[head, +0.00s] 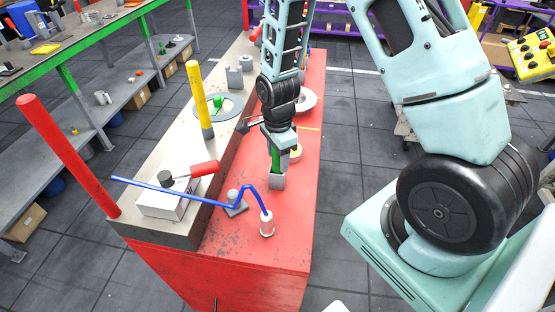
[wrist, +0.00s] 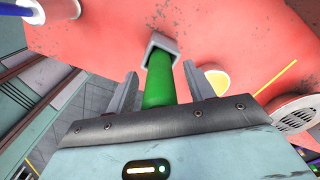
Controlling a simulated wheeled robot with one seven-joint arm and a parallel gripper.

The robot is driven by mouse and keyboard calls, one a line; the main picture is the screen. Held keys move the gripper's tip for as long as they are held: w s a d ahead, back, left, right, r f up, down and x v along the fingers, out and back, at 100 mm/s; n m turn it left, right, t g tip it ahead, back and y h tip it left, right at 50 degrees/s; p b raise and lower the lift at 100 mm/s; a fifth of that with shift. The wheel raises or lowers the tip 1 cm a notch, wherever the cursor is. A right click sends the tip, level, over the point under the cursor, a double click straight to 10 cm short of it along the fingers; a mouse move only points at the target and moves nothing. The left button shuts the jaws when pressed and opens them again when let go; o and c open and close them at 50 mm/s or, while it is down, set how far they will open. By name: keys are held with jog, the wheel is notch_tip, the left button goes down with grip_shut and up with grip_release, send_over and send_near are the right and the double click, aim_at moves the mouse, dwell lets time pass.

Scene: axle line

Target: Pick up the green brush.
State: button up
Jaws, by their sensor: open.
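The green brush (head: 275,160) stands upright on the red bench top, its lower end at a square grey piece (head: 277,181). I cannot tell whether that piece is a holder or the brush's own head. In the wrist view the green handle (wrist: 158,88) rises between the two fingers, with a gap on each side. My gripper (head: 278,142) is open, directly over the brush; it also shows in the wrist view (wrist: 160,92). The top of the handle is hidden by the gripper body.
A white cup (head: 267,228) with a long blue bent rod (head: 175,192) stands in front. A grey knobbed block (head: 236,205) is to the left. A pale roll (head: 295,154) sits close behind the brush. A yellow post (head: 200,100) and red-handled clamp (head: 190,173) stand left.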

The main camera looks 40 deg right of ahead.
jog(key=c, duration=1.1)
jog(key=shift+r, duration=0.1)
jog(key=shift+r+b, duration=1.25)
jog(key=shift+r, duration=3.7)
